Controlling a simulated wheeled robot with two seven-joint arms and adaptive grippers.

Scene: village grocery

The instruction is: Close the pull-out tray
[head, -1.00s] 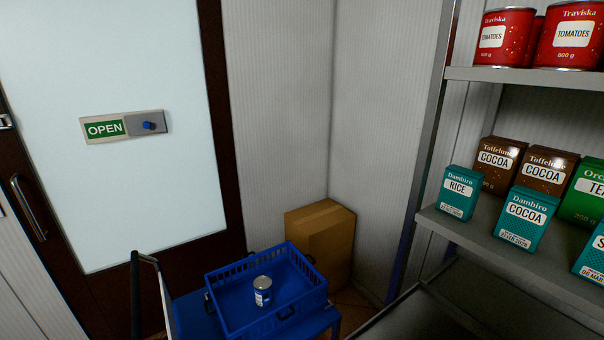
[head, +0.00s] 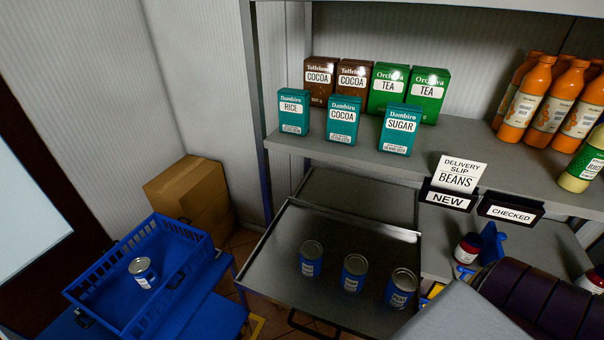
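The pull-out tray (head: 262,262) is a dark grey metal tray extended out below the shelf at the lower middle, with a dark bar handle (head: 312,329) at its near edge. Three blue-labelled cans stand upright on it in a row: a left can (head: 311,259), a middle can (head: 354,273) and a right can (head: 400,289). The inner part of the tray runs back under the shelf. I cannot make out the fingers of either gripper in the head view.
A blue crate (head: 95,284) holding one can (head: 143,272) stands left of the tray, with a cardboard box (head: 188,196) behind it. Packets stand on the shelf (head: 440,160) above.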

